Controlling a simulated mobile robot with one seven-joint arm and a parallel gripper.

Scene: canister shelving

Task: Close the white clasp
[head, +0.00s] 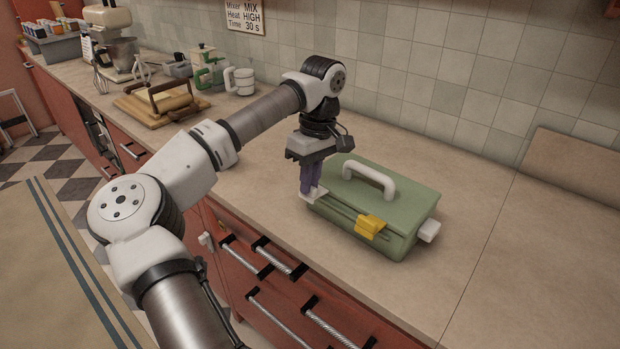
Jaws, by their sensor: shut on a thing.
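A green box (385,203) with a lid and a white carrying handle (369,178) stands on the counter. My gripper (311,189) points down at the box's left front corner. Its purple fingers are shut on a white piece, which looks like the white clasp (314,197). The fingers hide part of this clasp, and I cannot tell how far it is turned. A yellow clasp (370,226) sits on the front of the box, to the right of my gripper. A white tab (429,230) sticks out from the box's right end.
The counter (480,215) is clear to the right of the box. A tiled wall (450,80) stands behind. Drawers with bar handles (279,258) lie below the counter's front edge.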

